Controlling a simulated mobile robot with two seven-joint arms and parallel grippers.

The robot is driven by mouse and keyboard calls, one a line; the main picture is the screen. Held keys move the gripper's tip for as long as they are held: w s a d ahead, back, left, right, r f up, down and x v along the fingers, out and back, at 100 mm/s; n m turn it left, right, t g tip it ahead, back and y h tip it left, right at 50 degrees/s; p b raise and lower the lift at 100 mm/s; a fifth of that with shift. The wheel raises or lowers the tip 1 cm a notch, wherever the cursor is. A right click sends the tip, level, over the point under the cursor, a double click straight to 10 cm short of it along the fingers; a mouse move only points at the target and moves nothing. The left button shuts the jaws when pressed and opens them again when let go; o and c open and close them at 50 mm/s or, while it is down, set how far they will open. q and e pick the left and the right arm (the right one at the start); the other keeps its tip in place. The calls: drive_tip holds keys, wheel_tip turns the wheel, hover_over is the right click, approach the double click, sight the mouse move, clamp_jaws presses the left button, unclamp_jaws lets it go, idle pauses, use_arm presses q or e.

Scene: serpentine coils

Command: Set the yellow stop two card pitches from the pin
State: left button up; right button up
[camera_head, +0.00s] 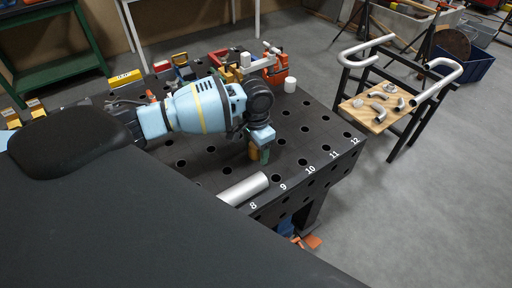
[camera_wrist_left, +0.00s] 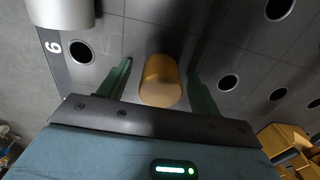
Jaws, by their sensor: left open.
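The yellow stop (camera_wrist_left: 160,82) is a short, round-topped yellow cylinder on the dark perforated table. In the left wrist view it stands between the two green fingers of my left gripper (camera_wrist_left: 159,70), with a gap on each side. In the head view my left gripper (camera_head: 260,158) points down at the table, inboard of the edge numbers; its fingers and hand largely hide the stop. The gripper is open. I cannot make out which thing is the pin. My right gripper is not in view.
A silver tube (camera_head: 243,189) lies at the table's (camera_head: 330,120) front edge, near the numbers 8 and 9; it shows in the left wrist view (camera_wrist_left: 62,10). A white cylinder (camera_head: 290,85) and red clamps (camera_head: 268,66) stand at the back. A rack of bent pipes (camera_head: 380,108) stands right.

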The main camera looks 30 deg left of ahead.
use_arm(q)
wheel_tip(320, 180, up, 8)
drive_tip(key=shift+f+p, duration=0.1)
drive_tip(key=shift+p, duration=0.2)
drive_tip(key=shift+s, duration=0.1)
idle(0.5)
